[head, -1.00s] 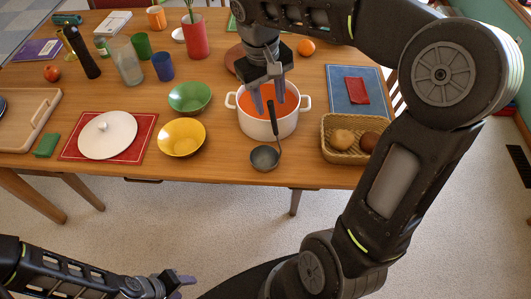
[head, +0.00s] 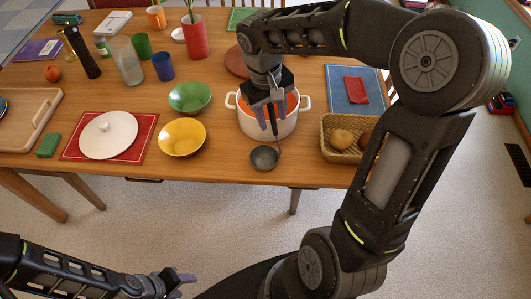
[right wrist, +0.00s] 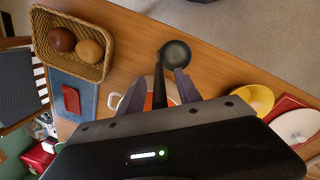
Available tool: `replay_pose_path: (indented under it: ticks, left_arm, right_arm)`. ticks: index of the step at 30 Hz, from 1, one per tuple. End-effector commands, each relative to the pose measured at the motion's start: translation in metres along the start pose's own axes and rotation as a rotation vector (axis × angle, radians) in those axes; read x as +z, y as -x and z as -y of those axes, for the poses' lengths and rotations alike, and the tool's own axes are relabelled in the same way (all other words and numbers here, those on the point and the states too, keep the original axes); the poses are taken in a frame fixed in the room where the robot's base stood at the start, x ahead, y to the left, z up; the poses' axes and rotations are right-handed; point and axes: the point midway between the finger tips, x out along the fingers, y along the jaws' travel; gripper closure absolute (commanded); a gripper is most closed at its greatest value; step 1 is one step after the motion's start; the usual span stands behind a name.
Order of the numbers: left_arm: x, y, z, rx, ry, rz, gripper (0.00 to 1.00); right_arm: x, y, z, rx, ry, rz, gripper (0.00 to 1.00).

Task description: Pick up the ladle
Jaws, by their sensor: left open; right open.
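The ladle (head: 264,158) has a dark grey bowl resting on the table near its front edge. Its black handle leans up against the white pot (head: 268,126) of orange-red contents. My right gripper (head: 266,118) is over the pot's front side, pointing down, with its fingers around the handle. In the right wrist view the ladle bowl (right wrist: 176,53) shows beyond the fingers, and the black handle runs between the open fingers of my right gripper (right wrist: 160,86). Whether a finger touches the handle I cannot tell. My left gripper (head: 180,282) is open and empty, low in front of the table.
A wicker basket (head: 331,152) with bread-like items stands right of the pot. Yellow (head: 182,138) and green (head: 190,97) bowls stand left of it. A blue mat (head: 345,82) lies behind the basket.

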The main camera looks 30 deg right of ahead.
Motion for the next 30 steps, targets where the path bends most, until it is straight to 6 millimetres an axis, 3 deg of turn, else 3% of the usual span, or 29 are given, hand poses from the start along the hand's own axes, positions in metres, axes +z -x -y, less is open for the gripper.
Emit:
replay_pose_path:
  ticks: [11,26,30]
  left_arm:
    - [0.0001,-0.0001,0.0,0.0,0.0,0.0,0.53]
    - [0.0001,0.0,-0.0001,0.0,0.0,0.0,0.53]
    - [0.0001,0.0,-0.0001,0.0,0.0,0.0,0.53]
  right_arm:
    - [-0.0001,0.0004,-0.0001,0.0,0.0,0.0,0.59]
    - [-0.0001,0.0005,-0.0001,0.0,0.0,0.0,0.99]
    - [-0.0001,0.0005,-0.0001,0.0,0.0,0.0,1.0]
